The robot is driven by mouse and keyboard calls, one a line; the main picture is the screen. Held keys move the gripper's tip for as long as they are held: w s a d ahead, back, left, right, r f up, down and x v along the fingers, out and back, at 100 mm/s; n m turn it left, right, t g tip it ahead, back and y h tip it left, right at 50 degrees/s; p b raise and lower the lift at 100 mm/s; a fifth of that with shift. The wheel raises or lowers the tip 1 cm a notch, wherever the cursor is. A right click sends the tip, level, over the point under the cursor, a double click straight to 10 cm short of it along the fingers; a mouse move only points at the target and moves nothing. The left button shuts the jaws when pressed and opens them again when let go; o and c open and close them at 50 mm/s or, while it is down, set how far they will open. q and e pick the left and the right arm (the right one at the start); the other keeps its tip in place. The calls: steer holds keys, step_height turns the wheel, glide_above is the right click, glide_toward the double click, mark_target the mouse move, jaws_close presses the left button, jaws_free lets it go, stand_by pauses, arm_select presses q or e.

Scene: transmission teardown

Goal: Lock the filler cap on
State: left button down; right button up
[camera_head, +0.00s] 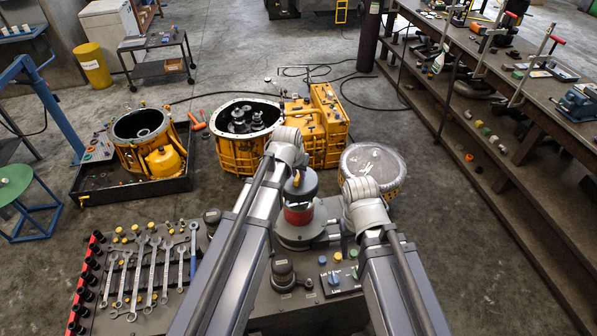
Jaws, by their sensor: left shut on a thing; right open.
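My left arm reaches up from the bottom, and its wrist with the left gripper (287,150) is in front of the yellow gearbox housings. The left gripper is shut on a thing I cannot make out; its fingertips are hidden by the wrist. My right gripper (362,188) is open, beside the clear-covered round yellow housing (385,165); its fingers are mostly hidden. I cannot pick out the filler cap with certainty. A dark round-topped part with a red band (298,214) stands on a grey round base (300,238) between my arms.
A yellow bell housing (240,158) and yellow gearbox case (325,125) stand on the floor. Another yellow housing (130,160) sits in a black tray (100,190). Wrenches (150,270) lie at the front left. A long workbench (480,110) runs along the right.

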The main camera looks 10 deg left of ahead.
arm_select(q)
steer(key=shift+w+f+b, duration=0.1)
steer(key=shift+f+b, duration=0.45)
steer(key=shift+f, duration=0.2)
step_height(320, 180, down, 6)
steer(key=b, duration=0.6)
steer(key=shift+f+b, duration=0.45)
steer(key=shift+f, duration=0.15)
steer(key=shift+s+f+b, duration=0.2)
steer(key=shift+f+b, duration=0.25)
steer(key=shift+b, duration=0.2)
stand_by(0.8)
steer(key=shift+c, duration=1.6)
jaws_free()
steer(key=shift+w, duration=0.1)
